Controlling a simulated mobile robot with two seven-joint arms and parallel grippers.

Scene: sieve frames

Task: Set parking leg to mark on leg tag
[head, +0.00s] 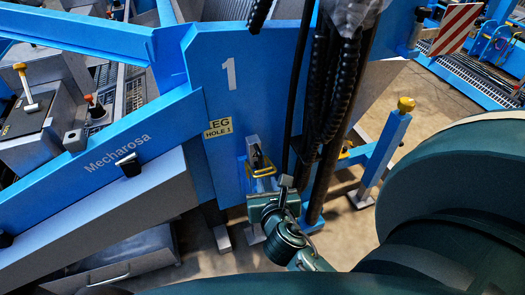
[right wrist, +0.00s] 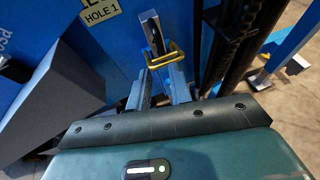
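The yellow leg tag (head: 218,127) reads "LEG HOLE 1" on the blue panel; part of it also shows in the right wrist view (right wrist: 101,14). To its right is the grey parking leg post (head: 253,146), upright, with a dark slot or hole. A yellow wire loop handle (head: 262,173) sits at the post; it also shows in the right wrist view (right wrist: 176,47). My right gripper (right wrist: 160,82) has its fingers apart, pointing at the loop, with nothing seen clamped between them. In the head view my right gripper (head: 275,188) is just below the loop. Whether it touches the loop is unclear.
Black hoses (head: 325,90) hang close to the right of the post. A blue stand with a yellow knob (head: 385,150) is farther right. A blue beam marked "Mecharosa" (head: 120,152) runs left. Bare floor (head: 425,120) shows at the right.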

